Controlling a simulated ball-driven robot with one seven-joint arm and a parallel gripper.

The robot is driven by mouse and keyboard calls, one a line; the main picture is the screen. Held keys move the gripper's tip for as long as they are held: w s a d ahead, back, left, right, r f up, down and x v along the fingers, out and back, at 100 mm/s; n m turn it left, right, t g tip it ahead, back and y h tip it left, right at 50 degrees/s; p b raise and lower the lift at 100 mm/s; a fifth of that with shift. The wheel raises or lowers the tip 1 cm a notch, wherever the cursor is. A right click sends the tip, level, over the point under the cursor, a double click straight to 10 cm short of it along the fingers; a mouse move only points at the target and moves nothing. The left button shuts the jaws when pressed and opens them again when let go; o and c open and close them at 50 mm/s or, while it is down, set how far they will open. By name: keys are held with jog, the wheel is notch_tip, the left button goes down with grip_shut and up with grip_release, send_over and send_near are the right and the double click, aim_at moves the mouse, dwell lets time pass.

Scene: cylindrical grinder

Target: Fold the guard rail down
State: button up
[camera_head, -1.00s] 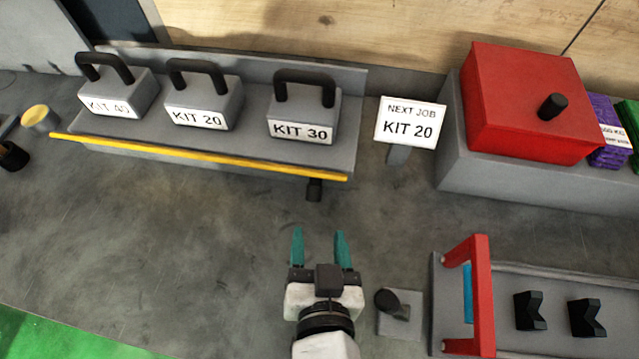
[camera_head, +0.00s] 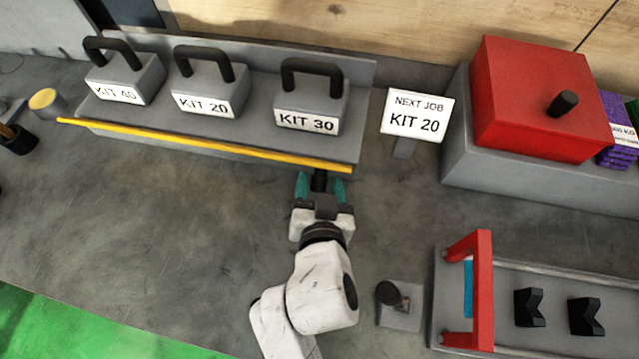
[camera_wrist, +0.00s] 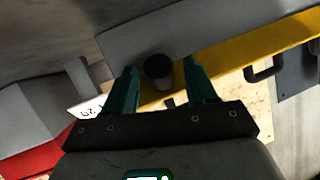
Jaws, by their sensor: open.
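The guard rail is a long yellow bar (camera_head: 205,146) along the front edge of the grey kit shelf (camera_head: 258,75). It also shows in the wrist view (camera_wrist: 228,66). A short black knob (camera_head: 320,180) sticks out near the rail's right end. My gripper (camera_head: 318,187) is open with its teal fingers on either side of this knob. In the wrist view the knob (camera_wrist: 158,71) stands between the two fingers, with a gap visible on each side. Part of the knob is hidden by my gripper in the head view.
Grey kits with black handles, labelled KIT 40 (camera_head: 124,78), KIT 20 (camera_head: 210,85) and KIT 30 (camera_head: 311,98), stand on the shelf. A NEXT JOB KIT 20 sign (camera_head: 416,115) is to the right. A red box (camera_head: 535,100) and a red frame (camera_head: 483,290) stand further right.

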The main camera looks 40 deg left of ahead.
jog(key=c, duration=1)
jog(key=f+b, duration=0.1)
jog(key=b, duration=0.2)
jog(key=shift+t, duration=0.3)
grip_shut()
jog(key=shift+t+y+b, duration=0.3)
jog(key=shift+y+b, duration=0.1)
jog(key=shift+b, duration=0.7)
jog(key=shift+r, duration=0.15)
jog(key=o, duration=1)
grip_release()
